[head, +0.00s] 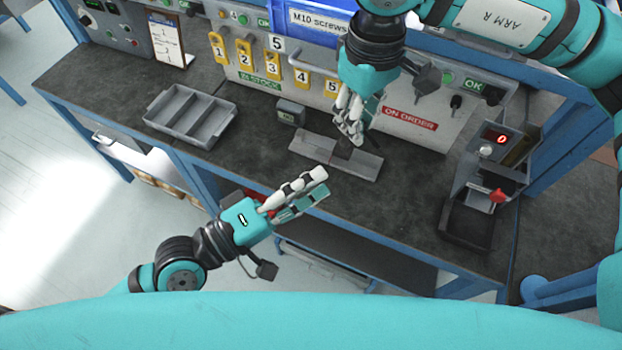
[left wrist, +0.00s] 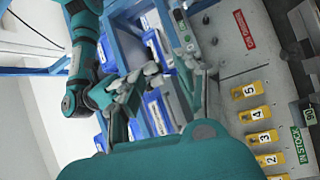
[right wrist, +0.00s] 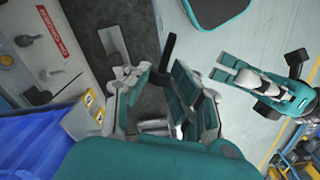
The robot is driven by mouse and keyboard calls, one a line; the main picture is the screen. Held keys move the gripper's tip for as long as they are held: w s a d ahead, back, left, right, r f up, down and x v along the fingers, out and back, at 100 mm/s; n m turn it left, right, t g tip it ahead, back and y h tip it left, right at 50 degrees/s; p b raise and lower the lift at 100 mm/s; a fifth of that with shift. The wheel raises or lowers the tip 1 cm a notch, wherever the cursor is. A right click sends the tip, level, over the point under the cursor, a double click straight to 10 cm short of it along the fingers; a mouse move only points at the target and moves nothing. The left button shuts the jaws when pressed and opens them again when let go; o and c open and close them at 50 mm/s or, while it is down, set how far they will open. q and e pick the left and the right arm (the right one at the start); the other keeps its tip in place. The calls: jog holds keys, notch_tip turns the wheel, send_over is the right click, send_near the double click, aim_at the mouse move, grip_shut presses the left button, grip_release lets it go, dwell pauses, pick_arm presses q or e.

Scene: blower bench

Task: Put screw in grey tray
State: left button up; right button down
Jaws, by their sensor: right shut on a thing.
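The grey tray (head: 178,103) lies on the left part of the dark bench top, and its compartments look empty. My right gripper (head: 352,128) is above the middle of the bench, to the right of the tray. It is shut on a slim dark piece, apparently the screw (right wrist: 169,50), which sticks out between the fingertips in the right wrist view. In the head view the fingers hide the screw. My left gripper (head: 324,184) is in front of the bench's front edge, open and empty. Its fingers also stand apart in the left wrist view.
A low grey fixture (head: 356,164) lies under my right gripper. A small grey box (head: 291,112) stands behind it. A panel with yellow numbered tags (head: 244,52) backs the bench. A device with a red display (head: 501,140) and a dark bin (head: 467,226) are at the right.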

aim_at(374, 146)
pick_arm(q)
jog(key=x, duration=0.8)
jog(key=r+x, duration=0.1)
jog(key=x, duration=0.3)
jog(key=shift+s+d, duration=0.15)
jog(key=shift+s, duration=0.2)
grip_shut()
jog(key=c, duration=0.7)
grip_release()
jog(key=o, duration=0.7)
